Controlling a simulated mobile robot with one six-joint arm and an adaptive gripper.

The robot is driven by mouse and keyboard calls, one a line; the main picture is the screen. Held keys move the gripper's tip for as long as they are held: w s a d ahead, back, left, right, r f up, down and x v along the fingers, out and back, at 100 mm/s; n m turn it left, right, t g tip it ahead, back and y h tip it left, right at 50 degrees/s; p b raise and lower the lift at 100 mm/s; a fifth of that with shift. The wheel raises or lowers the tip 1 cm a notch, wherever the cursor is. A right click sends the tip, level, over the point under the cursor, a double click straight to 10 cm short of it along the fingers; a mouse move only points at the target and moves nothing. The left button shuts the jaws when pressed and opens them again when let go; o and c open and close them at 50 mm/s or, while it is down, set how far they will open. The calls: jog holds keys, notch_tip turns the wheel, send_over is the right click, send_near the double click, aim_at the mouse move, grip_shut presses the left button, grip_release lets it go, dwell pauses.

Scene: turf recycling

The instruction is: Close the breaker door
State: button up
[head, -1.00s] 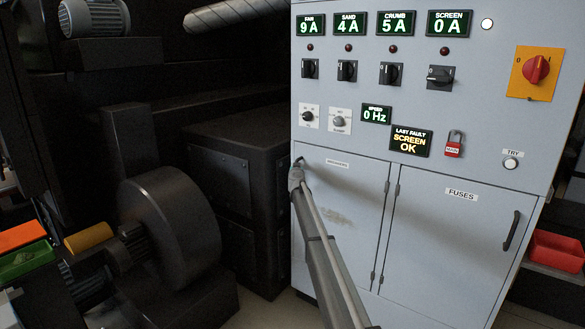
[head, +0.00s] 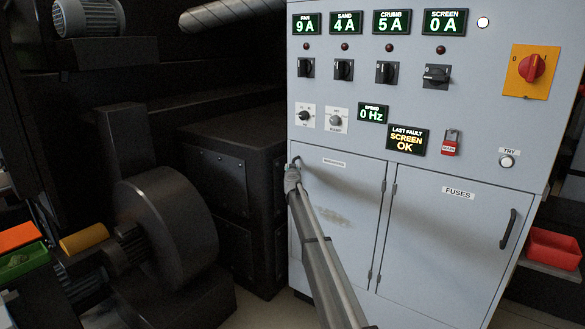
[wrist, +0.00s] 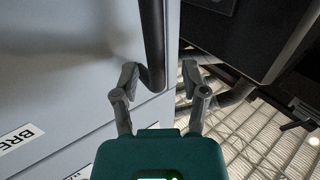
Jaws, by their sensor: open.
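The breaker door (head: 355,192) is the left lower door of the grey cabinet, with a small label near its top. It looks flush with the cabinet front. My gripper (head: 292,170) is at the door's upper left edge, by its dark handle. In the wrist view the door (wrist: 75,60) fills the left side, with a label starting "BRE". The dark bar handle (wrist: 152,40) ends between the two fingers of my gripper (wrist: 160,80). The fingers are apart, one on each side of it; whether either touches it I cannot tell.
The fuses door (head: 440,235) is shut on the right. Displays, switches, a red padlock (head: 450,143) and a red rotary switch (head: 531,68) sit above. A dark blower housing (head: 165,220) stands left, and a red bin (head: 554,250) right.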

jog(key=s, duration=1.1)
jog(key=shift+a, duration=0.45)
